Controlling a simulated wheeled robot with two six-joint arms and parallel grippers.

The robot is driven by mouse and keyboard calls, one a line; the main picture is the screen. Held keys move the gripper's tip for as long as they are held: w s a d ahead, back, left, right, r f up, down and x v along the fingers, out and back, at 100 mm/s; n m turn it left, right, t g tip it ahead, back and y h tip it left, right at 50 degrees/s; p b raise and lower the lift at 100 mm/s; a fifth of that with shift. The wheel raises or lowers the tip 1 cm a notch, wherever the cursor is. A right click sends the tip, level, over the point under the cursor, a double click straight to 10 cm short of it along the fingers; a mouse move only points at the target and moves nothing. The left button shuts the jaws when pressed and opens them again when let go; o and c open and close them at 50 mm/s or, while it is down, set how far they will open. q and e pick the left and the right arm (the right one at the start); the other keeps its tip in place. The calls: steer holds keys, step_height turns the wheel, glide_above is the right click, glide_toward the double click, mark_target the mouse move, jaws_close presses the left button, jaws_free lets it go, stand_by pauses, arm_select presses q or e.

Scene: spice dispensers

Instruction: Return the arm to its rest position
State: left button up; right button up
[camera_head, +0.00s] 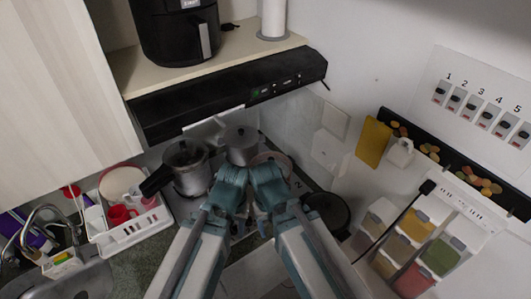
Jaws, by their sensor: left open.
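My two arms rise from the bottom edge, side by side. Their teal joints meet the middle of the view in front of the stove area. My left gripper (240,222) shows only as a small part beside the left arm's teal joint; it is open and I see nothing held in it. My right gripper is mostly hidden behind my right arm, and its jaws cannot be made out.
A pot (187,167) and a grey canister-like pot (239,143) stand just beyond my arms. A dark pan (327,212) lies right of them. A white dish rack (128,226) is left. A black hood (235,97) hangs above. Coloured bins (415,225) are right.

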arm_select(q)
step_height(320, 180, down, 24)
steer(key=b, duration=2.3)
steer(key=shift+m, duration=0.3)
arm_select(e)
step_height(320, 180, down, 24)
steer(key=shift+n, duration=0.3)
steer(key=shift+w, duration=0.1)
steer(key=shift+d, duration=0.15)
